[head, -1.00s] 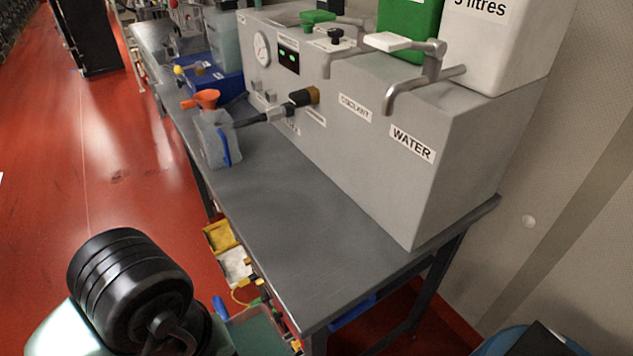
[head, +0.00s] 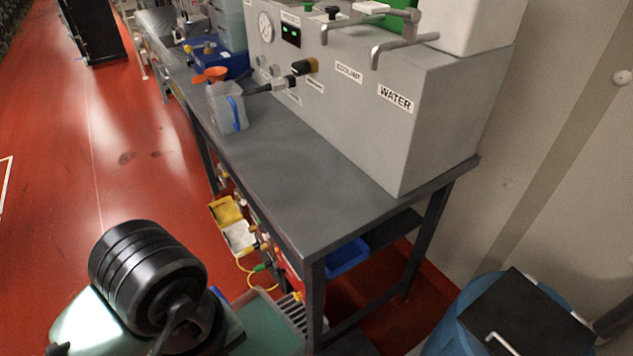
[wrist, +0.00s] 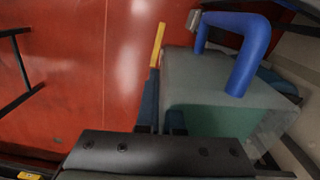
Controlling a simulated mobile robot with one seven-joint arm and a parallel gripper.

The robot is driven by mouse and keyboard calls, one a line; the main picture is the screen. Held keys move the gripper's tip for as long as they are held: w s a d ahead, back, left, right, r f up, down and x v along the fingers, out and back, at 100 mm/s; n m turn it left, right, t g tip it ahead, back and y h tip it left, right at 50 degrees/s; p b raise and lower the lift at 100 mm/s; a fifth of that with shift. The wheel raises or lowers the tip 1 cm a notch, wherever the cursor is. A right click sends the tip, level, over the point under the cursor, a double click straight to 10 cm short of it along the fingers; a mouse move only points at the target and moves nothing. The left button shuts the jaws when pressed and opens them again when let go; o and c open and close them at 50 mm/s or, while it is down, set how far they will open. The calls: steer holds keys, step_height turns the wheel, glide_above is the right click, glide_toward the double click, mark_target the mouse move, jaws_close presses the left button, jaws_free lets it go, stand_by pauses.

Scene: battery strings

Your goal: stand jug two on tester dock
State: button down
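A boxy green container with a thick blue handle (wrist: 255,35) fills the right of the wrist view; its grey-green top (wrist: 195,75) is close to my gripper. A green surface (head: 270,328), probably the same container, shows beside my black wrist in the head view. My gripper (wrist: 162,118) shows only as dark parts at the container's left; whether they hold it is unclear. Another clear jug (head: 226,108) with a blue handle and orange funnel stands on the grey bench (head: 290,170). I cannot tell which is jug two, and I cannot pick out the tester dock.
A grey machine (head: 430,130) with WATER and COOLANT labels stands at the bench's back. A blue bin (head: 465,320) stands at the lower right. Yellow and white trays (head: 228,211) sit low beside the bench. The bench's front half is clear, as is the red floor at left.

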mark_target(273, 351)
steer(key=n, duration=0.1)
steer(key=w+d+n, duration=0.1)
steer(key=n, duration=0.1)
steer(key=shift+f+p, duration=0.3)
steer(key=shift+f, duration=0.1)
steer(key=w+d+f+n, duration=0.1)
steer(key=n, duration=0.2)
steer(key=w+d+f+n+p, duration=0.1)
steer(key=f+n, duration=0.1)
steer(key=n, duration=0.2)
steer(key=w+d+f+n+p, duration=0.1)
steer(key=d+n, duration=0.1)
steer(key=n, duration=0.2)
steer(key=shift+w+f, duration=0.3)
steer(key=shift+f, duration=0.1)
steer(key=w+d+f+n+p, duration=0.1)
steer(key=d+f+n+p, duration=0.2)
steer(key=n, duration=1)
steer(key=d+f, duration=0.3)
steer(key=shift+d+f, duration=0.15)
steer(key=shift+f, duration=0.25)
steer(key=shift+r, duration=0.1)
